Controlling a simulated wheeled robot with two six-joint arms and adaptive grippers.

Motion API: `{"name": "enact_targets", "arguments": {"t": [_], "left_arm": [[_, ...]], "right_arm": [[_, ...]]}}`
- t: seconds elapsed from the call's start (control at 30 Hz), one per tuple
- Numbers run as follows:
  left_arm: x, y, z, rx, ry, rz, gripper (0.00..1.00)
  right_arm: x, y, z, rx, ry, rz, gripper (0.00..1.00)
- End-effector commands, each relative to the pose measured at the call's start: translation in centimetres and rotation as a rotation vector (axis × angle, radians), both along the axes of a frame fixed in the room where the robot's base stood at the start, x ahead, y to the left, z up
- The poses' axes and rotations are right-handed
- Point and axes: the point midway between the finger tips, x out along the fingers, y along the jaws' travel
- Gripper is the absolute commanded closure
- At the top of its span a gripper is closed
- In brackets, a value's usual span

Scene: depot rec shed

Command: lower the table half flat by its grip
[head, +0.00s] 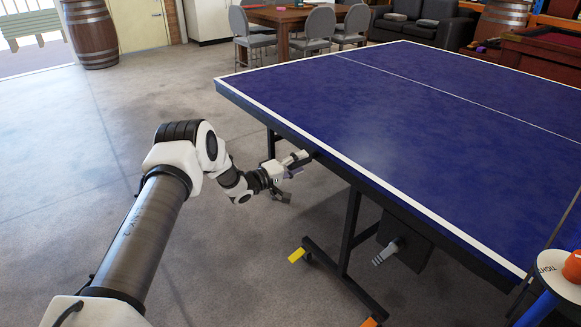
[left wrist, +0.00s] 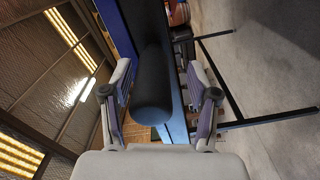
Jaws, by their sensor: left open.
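The blue table half (head: 390,120) with white edge lines lies level in the head view, its dark frame and legs beneath it. My left gripper (head: 296,163) is at the table's near left edge, just under the rim. In the left wrist view a black rounded grip (left wrist: 153,85) lies between the spread fingers of my left gripper (left wrist: 158,67). The fingers are open, with a gap visible on the right; contact on the left cannot be told. In the head view the grip is mostly hidden by the gripper.
A table leg (head: 349,230) with yellow and orange-tipped feet stands below the edge. A small round stand (head: 553,268) with an orange ball is at the lower right. Chairs (head: 318,25), a wooden table and a barrel (head: 91,35) stand far back. The floor on the left is clear.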

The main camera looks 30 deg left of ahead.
Motion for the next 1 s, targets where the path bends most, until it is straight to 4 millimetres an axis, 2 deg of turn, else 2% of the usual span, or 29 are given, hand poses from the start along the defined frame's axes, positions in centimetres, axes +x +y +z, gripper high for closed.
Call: {"name": "enact_targets", "arguments": {"t": [0.17,0.4,0.5,0.63,1.0], "left_arm": [[-3.0,1.3,0.0,-0.006,0.002,0.005,0.4],[-8.8,3.3,0.0,-0.006,0.003,0.004,0.4],[-10.2,3.8,-0.1,-0.004,0.003,0.003,0.4],[-10.9,3.9,-0.1,-0.002,0.003,0.0,0.4],[-10.9,4.0,-0.1,-0.001,0.004,0.0,0.4]], "right_arm": [[0.0,0.0,0.0,0.0,0.0,0.0,1.0],[0.0,0.0,0.0,0.0,0.0,0.0,1.0],[0.0,0.0,0.0,0.0,0.0,0.0,1.0],[0.0,0.0,0.0,0.0,0.0,0.0,1.0],[0.0,0.0,0.0,0.0,0.0,0.0,1.0]]}}
